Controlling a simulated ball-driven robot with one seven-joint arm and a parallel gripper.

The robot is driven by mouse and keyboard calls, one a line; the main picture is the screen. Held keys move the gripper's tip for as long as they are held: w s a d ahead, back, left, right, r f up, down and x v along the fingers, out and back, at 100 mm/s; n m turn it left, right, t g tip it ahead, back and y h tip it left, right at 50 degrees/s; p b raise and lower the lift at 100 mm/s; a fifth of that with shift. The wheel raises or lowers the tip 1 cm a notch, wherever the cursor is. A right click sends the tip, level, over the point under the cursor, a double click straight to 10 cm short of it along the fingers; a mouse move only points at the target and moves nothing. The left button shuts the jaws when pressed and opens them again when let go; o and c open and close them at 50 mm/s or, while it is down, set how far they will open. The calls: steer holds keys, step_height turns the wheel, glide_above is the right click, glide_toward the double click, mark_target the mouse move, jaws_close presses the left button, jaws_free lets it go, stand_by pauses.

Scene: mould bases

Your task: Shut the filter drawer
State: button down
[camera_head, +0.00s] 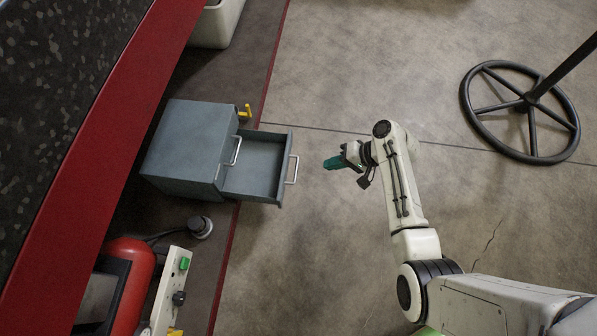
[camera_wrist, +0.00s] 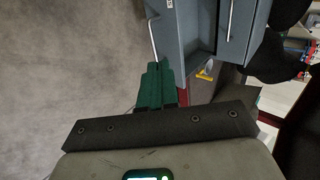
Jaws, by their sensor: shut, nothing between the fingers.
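A grey-blue cabinet (camera_head: 185,150) stands at the left of the head view. Its drawer (camera_head: 255,165) is pulled out to the right and looks empty inside. The drawer's bar handle (camera_head: 292,169) is on its outer front. In the wrist view the drawer (camera_wrist: 185,30) and its handle (camera_wrist: 151,38) show at the top, just beyond the fingers. My gripper (camera_head: 326,163) is shut and empty, its green fingers pointing left toward the drawer front, a short gap from the handle in the head view. The green fingers also show in the wrist view (camera_wrist: 157,72).
A second handle (camera_head: 235,151) sits on the cabinet front by a closed drawer. A yellow hook-like part (camera_head: 245,111) is beside the cabinet. A red-edged dark counter (camera_head: 100,130) runs along the left. A black wheel-shaped base (camera_head: 522,110) stands far right. The floor around my gripper is clear.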

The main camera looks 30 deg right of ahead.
steer(key=b, duration=0.5)
glide_toward(295, 176)
steer(key=w+a+f, duration=0.1)
steer(key=w+a, duration=0.1)
steer(key=shift+w+a+b, duration=0.25)
steer(key=shift+w+a, duration=0.35)
steer(key=shift+a, duration=0.4)
steer(key=shift+w+a+b, duration=0.2)
steer(key=shift+w+a, duration=0.45)
steer(key=shift+a, duration=0.3)
steer(key=w+a, duration=0.3)
steer(key=a, duration=0.1)
steer(key=w+a+b, duration=0.1)
steer(key=w+a, duration=0.1)
steer(key=a, duration=0.1)
steer(key=w+a+b, duration=0.1)
steer(key=w+a, duration=0.2)
steer(key=a, duration=0.1)
steer(key=shift+w+a+f, duration=0.1)
steer(key=shift+w+a, duration=0.2)
steer(key=shift+a, duration=0.05)
